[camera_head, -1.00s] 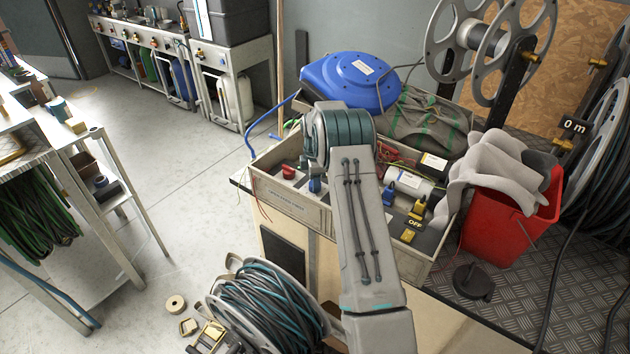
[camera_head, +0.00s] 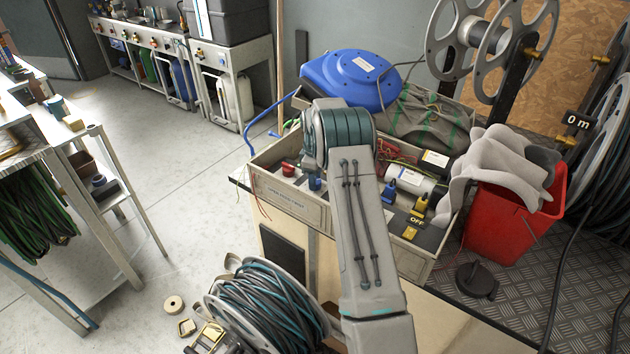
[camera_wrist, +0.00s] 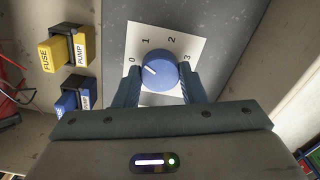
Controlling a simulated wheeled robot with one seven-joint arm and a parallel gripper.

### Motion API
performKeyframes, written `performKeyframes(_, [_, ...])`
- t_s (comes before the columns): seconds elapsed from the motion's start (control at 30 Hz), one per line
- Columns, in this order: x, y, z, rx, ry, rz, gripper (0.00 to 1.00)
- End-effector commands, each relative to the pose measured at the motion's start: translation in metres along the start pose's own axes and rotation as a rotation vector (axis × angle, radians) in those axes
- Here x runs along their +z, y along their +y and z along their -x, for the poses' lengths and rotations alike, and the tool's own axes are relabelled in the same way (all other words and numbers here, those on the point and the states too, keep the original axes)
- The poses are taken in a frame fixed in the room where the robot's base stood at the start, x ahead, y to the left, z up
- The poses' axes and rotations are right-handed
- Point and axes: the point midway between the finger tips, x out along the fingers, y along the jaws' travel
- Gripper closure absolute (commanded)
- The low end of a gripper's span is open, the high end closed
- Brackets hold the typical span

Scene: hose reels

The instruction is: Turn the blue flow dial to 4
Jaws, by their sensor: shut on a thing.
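The blue flow dial (camera_wrist: 159,72) sits on a white scale plate (camera_wrist: 177,38) in the wrist view. The numbers 0, 1, 2 and 3 show on the plate; no 4 can be seen. The dial's white mark points up and left, near the 0. My gripper (camera_wrist: 160,77) is shut on the dial, one finger on its left side and one on its right. In the head view my arm hides the dial and the fingers.
A yellow fuse block (camera_wrist: 65,49) and a blue block (camera_wrist: 75,98) stand left of the dial. A red bucket (camera_head: 505,222) with grey cloth stands at right.

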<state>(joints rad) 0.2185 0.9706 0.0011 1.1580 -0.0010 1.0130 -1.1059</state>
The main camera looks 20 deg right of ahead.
Motion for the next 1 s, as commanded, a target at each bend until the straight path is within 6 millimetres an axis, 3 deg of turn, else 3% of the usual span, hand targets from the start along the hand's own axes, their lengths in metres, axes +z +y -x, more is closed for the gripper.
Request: performKeyframes(1.0, [0.0002, 0.0003, 0.0002, 0.002, 0.0, -0.966, 0.86])
